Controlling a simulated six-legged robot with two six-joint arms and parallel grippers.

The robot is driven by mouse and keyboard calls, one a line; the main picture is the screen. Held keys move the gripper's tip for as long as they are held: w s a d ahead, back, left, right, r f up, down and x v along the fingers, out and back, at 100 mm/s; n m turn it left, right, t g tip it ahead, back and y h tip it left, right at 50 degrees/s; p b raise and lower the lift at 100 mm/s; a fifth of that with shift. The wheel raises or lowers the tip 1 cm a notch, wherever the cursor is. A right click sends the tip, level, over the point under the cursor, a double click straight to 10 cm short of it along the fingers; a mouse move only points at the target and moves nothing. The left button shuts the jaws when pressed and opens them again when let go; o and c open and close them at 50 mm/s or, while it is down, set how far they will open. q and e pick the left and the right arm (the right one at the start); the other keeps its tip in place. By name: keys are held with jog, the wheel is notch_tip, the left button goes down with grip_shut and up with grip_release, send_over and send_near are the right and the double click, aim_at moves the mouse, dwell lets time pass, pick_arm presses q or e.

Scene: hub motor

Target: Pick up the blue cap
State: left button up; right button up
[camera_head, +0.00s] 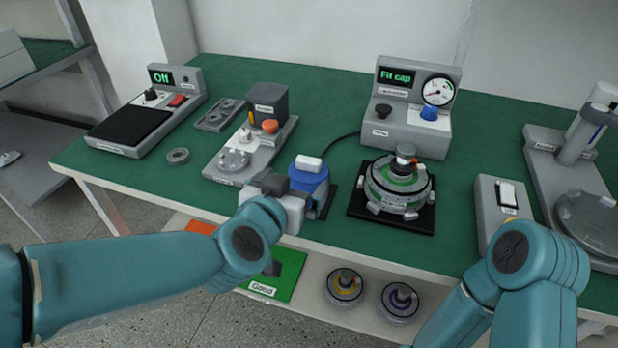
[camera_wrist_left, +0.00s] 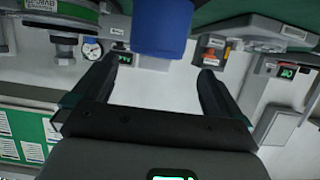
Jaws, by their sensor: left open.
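The blue cap (camera_head: 309,180), with a white block on top, stands at the front edge of the green table. It also shows large at the top of the left wrist view (camera_wrist_left: 161,30). My left gripper (camera_head: 287,187) is right at the cap's near left side and partly covers it. In the left wrist view the fingers (camera_wrist_left: 158,68) are spread apart and the cap lies between and just beyond their tips. I cannot tell whether they touch it. My right arm comes in at lower right, but its gripper is out of sight.
A device reading "Fit cap" (camera_head: 413,105) stands behind a round motor (camera_head: 398,185) on a black plate, right of the cap. A grey fixture (camera_head: 235,160) stands to the left. A scale (camera_head: 135,126) reads "Off". A switch box (camera_head: 497,212) stands at right.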

aim_at(307, 170)
pick_arm(q)
jog(key=x, duration=0.4)
jog(key=b+x, duration=0.1)
jog(key=x, duration=0.4)
jog(key=shift+w+d+r+b, duration=0.15)
jog(key=shift+w+d+b, duration=0.05)
jog(key=shift+d+b, duration=0.1)
jog(key=shift+s, duration=0.1)
jog(key=c, duration=0.9)
